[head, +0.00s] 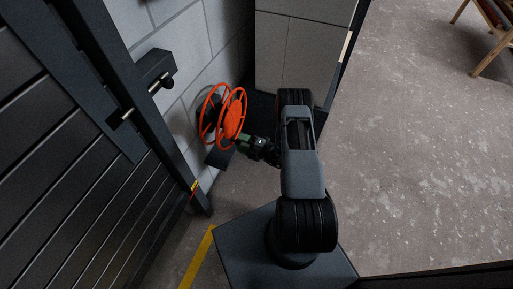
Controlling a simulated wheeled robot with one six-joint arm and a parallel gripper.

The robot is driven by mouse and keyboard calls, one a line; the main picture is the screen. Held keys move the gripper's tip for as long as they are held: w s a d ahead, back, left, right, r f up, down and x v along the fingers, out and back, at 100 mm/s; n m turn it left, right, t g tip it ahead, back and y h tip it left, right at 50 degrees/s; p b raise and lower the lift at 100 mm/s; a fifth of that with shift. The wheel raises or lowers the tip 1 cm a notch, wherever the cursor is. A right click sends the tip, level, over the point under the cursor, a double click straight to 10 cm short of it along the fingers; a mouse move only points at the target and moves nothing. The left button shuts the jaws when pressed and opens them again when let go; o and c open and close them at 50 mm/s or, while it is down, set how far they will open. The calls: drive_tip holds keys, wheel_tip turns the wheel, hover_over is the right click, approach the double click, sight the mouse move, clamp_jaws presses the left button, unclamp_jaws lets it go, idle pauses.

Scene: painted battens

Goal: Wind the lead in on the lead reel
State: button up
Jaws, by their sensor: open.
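The lead reel (236,113) is bright orange with two spoked rims. It stands out from the pale block wall near the middle of the head view. My gripper (243,144) is at the near lower side of the reel, reaching in from the right. Its jaws are open; the fingertips are small and dark here, and I cannot tell whether they touch the reel. The lead itself cannot be made out clearly. A dark flat piece (219,158) shows just below the reel, partly behind my gripper.
A dark slatted gate or door (60,150) with a post and a latch box (154,68) fills the left. A pale panelled cabinet (300,45) stands behind my arm. A wooden stand (488,60) is far right. Open concrete floor (420,150) lies right.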

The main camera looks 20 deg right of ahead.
drive_tip(key=p+v, duration=0.1)
drive_tip(key=v, duration=1.1)
drive_tip(key=shift+s+p, duration=0.2)
drive_tip(key=shift+p, duration=0.1)
drive_tip(key=shift+d, duration=0.15)
drive_tip(key=a+r+n+g+p, duration=0.3)
drive_tip(key=r+n+g+p, duration=0.2)
drive_tip(key=r+n, duration=0.45)
drive_tip(key=a+r+n+g+p, duration=0.45)
drive_tip(key=r+n, duration=0.25)
drive_tip(key=r, duration=0.6)
drive_tip(key=a+r+n+g+p, duration=0.3)
drive_tip(key=r+n+g+p, duration=0.15)
drive_tip(key=r+n, duration=0.55)
drive_tip(key=s+r+n+t+h+p, duration=0.1)
drive_tip(key=s+r+n+h+p, duration=0.2)
drive_tip(key=r+n, duration=0.4)
drive_tip(key=s+a+r+n+t+h+p, duration=0.1)
drive_tip(key=s+r+n+h+p, duration=0.3)
drive_tip(key=r, duration=0.9)
drive_tip(key=s+r+n+t+h+p, duration=0.1)
drive_tip(key=s+r+n+h+p, duration=0.2)
drive_tip(key=r+n, duration=0.7)
drive_tip(key=n+h+p, duration=0.1)
drive_tip(key=h+p, duration=0.1)
drive_tip(key=p, duration=0.1)
drive_tip(key=shift+s+a+t, duration=0.2)
drive_tip(key=shift+t, duration=0.2)
drive_tip(key=shift+c, duration=0.5)
